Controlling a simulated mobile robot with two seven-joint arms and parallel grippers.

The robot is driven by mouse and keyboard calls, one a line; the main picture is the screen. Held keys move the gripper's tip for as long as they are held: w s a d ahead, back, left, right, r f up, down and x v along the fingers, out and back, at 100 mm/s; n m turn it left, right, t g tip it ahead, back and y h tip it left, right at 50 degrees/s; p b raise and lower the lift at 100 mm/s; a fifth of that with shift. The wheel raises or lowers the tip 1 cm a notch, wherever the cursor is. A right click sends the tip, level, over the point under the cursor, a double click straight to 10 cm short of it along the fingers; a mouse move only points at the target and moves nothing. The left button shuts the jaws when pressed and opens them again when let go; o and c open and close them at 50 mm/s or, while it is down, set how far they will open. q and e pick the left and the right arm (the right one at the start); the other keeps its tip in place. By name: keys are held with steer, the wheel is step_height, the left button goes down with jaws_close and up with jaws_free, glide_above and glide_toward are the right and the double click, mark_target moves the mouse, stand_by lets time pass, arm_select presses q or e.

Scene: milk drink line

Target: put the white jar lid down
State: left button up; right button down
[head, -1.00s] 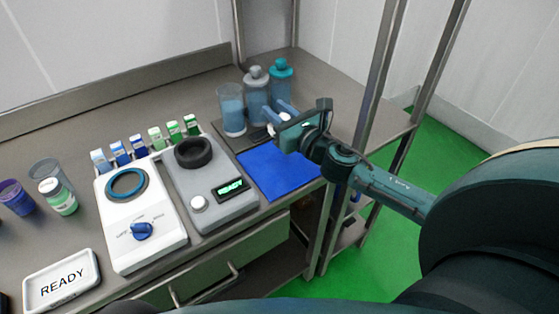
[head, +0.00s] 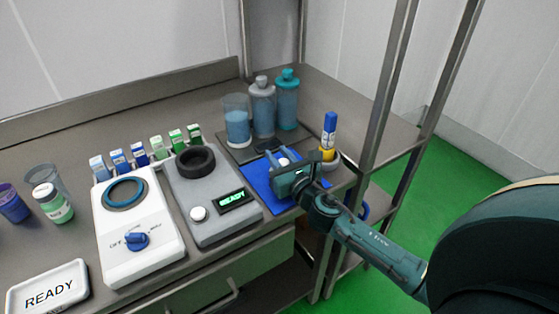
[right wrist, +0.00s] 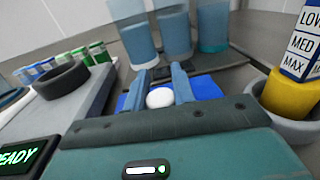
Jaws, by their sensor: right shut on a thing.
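The white jar lid (head: 284,162) is a small round white piece between the pale blue fingers of my right gripper (head: 279,157). In the right wrist view the lid (right wrist: 160,97) sits between the two fingertips (right wrist: 160,88), and the gripper is shut on it. The lid is over the blue mat (head: 259,181). I cannot tell whether it touches the mat. My gripper hides part of the mat. My left gripper is not in view.
Behind the mat, a clear cup (head: 237,121), a grey-topped bottle (head: 262,106) and a teal-topped bottle (head: 287,101) stand on a dark tray. A grey cup (head: 331,164) with a blue-and-yellow marker stands right. A grey device (head: 218,228) reading READY is left.

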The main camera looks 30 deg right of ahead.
steer(key=shift+f, duration=0.2)
steer(key=c, duration=1.2)
jaws_free()
steer(key=shift+r, duration=0.1)
steer(key=shift+o, duration=0.2)
steer(key=shift+r, duration=0.2)
steer(key=s+b, duration=0.1)
steer(key=s, duration=1)
steer(key=shift+s+f, duration=0.1)
steer(key=shift+f, duration=0.05)
steer(key=shift+s, duration=0.4)
